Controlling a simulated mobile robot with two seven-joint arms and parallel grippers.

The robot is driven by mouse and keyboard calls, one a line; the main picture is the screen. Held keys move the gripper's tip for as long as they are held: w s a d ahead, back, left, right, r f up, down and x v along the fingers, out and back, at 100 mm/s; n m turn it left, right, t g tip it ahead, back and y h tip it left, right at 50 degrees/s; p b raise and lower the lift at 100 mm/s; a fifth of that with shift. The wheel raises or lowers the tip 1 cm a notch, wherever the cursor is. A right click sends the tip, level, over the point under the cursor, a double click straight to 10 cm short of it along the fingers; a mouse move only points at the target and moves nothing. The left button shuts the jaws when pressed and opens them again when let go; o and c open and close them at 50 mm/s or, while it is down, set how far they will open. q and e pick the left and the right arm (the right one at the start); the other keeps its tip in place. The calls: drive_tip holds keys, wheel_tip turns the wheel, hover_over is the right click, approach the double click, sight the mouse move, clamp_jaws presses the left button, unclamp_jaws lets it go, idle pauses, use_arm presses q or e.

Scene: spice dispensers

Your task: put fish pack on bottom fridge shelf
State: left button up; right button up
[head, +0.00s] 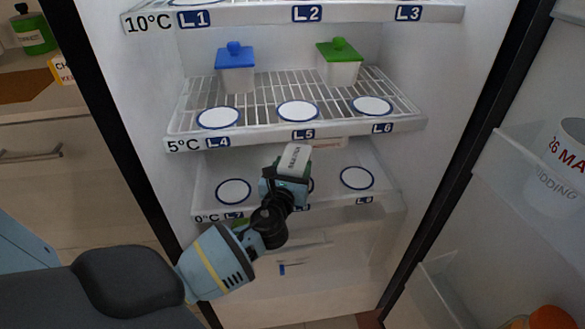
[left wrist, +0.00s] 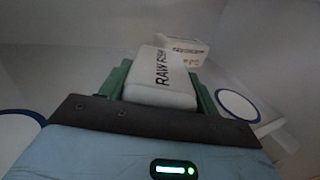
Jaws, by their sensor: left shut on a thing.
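The fish pack (head: 295,158) is a white block; in the left wrist view the fish pack (left wrist: 163,78) reads RAW FISH. My left gripper (head: 291,172) is shut on it, with green fingers on both sides of the pack in the left wrist view (left wrist: 160,97). The bottom fridge shelf (head: 207,205), marked 0°C, lies behind and below the gripper. The gripper hides the middle of this shelf. I cannot tell whether the pack touches it. My right gripper is not in view.
Another whitish pack (left wrist: 187,47) is beyond the fish pack. White discs lie at the shelf's left (head: 233,191) and right (head: 357,178). The 5°C shelf (head: 270,135) above holds a blue-lidded container (head: 236,76) and a green-lidded container (head: 340,70). The open door (head: 540,150) is right.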

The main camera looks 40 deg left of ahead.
use_arm(q)
drive_tip(key=shift+f, duration=0.1)
drive_tip(key=o, duration=1.4)
drive_tip(key=shift+c, duration=0.2)
drive_tip(key=shift+s+d, duration=0.1)
drive_tip(key=shift+s, duration=0.1)
drive_tip(key=p+v, duration=0.2)
drive_tip(key=v, duration=0.9)
drive_tip(key=shift+s, duration=0.25)
drive_tip(key=shift+d, duration=0.15)
